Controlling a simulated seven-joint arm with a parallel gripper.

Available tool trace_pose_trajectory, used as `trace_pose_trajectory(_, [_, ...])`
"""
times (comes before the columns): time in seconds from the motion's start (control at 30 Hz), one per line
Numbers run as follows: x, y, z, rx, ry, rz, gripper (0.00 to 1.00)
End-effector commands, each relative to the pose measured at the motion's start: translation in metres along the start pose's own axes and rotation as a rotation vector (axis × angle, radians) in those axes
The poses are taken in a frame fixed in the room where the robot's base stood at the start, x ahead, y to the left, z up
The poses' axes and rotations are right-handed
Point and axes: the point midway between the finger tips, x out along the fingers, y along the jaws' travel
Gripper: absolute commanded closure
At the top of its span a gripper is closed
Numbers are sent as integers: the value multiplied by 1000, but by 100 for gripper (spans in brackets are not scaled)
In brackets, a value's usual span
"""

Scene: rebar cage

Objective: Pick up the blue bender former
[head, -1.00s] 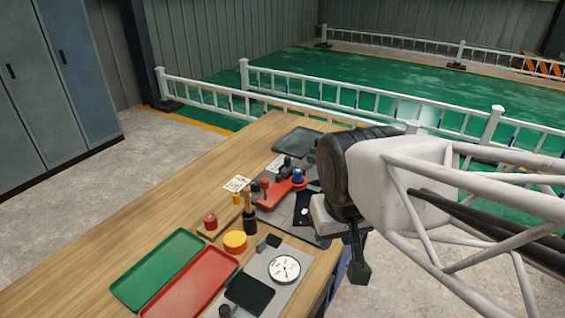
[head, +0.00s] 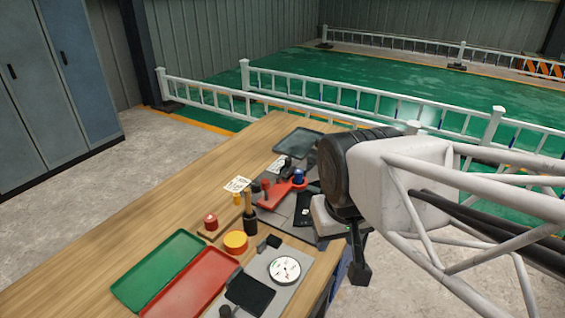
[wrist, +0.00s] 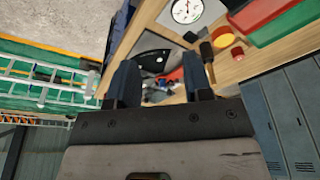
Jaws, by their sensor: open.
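The blue bender former (head: 298,177) is a small blue piece at the far end of the red bender (head: 278,191) on the workbench in the head view. In the wrist view the red bender (wrist: 176,75) shows small between my fingers, and I cannot clearly pick out the blue former there. My gripper (head: 359,272) hangs at the bench's right edge, nearer the camera than the former and apart from it. In the wrist view its two dark fingers (wrist: 162,72) are spread, with nothing held between them.
A green tray (head: 160,270) and a red tray (head: 190,285) lie at the bench's near end. A dial gauge (head: 285,270), a yellow roll (head: 235,242) and an upright-handled tool (head: 249,220) stand between them and the bender. Bare wood (head: 180,205) lies to the left.

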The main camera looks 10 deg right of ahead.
Motion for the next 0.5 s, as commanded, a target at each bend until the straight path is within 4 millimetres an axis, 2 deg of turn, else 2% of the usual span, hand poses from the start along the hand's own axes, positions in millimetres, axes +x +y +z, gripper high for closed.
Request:
trace_pose_trajectory(0.27, [0, 0, -10, 17, -5, 0, 54])
trace_pose_trajectory(0.37, [0, 1, -22, 37, -13, 1, 54])
trace_pose_trajectory(0.5, [2, 2, -48, 79, -27, 2, 54])
